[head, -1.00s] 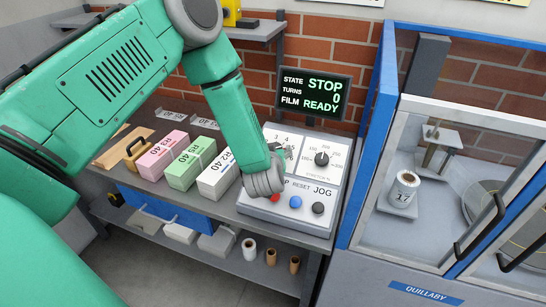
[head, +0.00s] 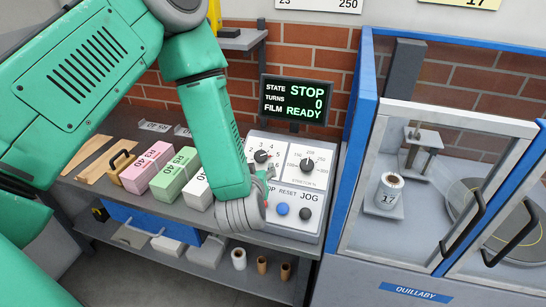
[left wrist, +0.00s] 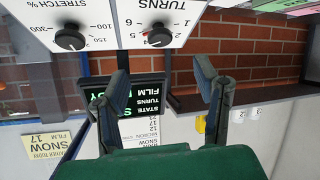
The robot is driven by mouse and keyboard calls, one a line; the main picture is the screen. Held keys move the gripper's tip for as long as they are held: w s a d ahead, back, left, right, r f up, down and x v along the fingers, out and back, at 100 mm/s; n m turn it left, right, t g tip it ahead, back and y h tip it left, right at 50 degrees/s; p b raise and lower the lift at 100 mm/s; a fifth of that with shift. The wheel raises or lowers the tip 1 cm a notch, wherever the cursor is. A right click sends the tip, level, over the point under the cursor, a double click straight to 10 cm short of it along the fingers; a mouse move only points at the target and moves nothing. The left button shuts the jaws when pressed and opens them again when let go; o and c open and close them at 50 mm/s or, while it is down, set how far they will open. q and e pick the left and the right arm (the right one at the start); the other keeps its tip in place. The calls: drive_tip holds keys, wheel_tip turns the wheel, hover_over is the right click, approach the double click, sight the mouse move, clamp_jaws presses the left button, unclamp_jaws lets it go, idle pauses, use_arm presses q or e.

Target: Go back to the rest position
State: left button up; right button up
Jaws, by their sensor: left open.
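My left arm comes in from the left in the head view, its grey wrist joint (head: 243,212) in front of the control panel's lower left. My left gripper (head: 265,172) shows only in small part past the wrist, in front of the panel. In the left wrist view, which is upside down, its two dark fingers (left wrist: 164,88) are spread with nothing between them. The control panel (head: 283,229) has a TURNS dial (head: 261,156), a STRETCH dial (head: 306,164), a blue RESET button (head: 282,209) and a dark JOG button (head: 305,213). My right gripper is not in view.
A display (head: 296,100) reads STOP, 0, READY. Pink (head: 147,168), green (head: 175,175) and white (head: 198,190) bundles stand left of the panel. A blue-framed wrapper cabinet (head: 361,100) with glass doors stands at right. Inside is a roll (head: 389,190) marked 17.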

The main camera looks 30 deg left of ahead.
use_arm(q)
drive_tip(key=s+d+f+m+g+h+b, duration=0.25)
drive_tip(key=s+f, duration=0.25)
drive_tip(key=f, duration=0.4)
drive_tip(key=s+d+f+m+g+h+b, duration=0.2)
drive_tip(key=s+f+b, duration=0.3)
drive_tip(key=f, duration=0.4)
drive_tip(key=s+f+m+g+b, duration=0.2)
drive_tip(key=s+f, duration=0.3)
drive_tip(key=s, duration=0.4)
drive_tip(key=s+f+m+g+h+b, duration=0.1)
drive_tip(key=s+f+g, duration=0.4)
drive_tip(key=s, duration=0.5)
drive_tip(key=shift+s+a+f+m+b, duration=0.25)
drive_tip(key=shift+f+m+b, duration=0.1)
drive_tip(key=shift+f+b, duration=0.45)
drive_tip(key=shift+w+h, duration=0.15)
drive_tip(key=shift+h, duration=0.1)
drive_tip(key=shift+c, duration=0.5)
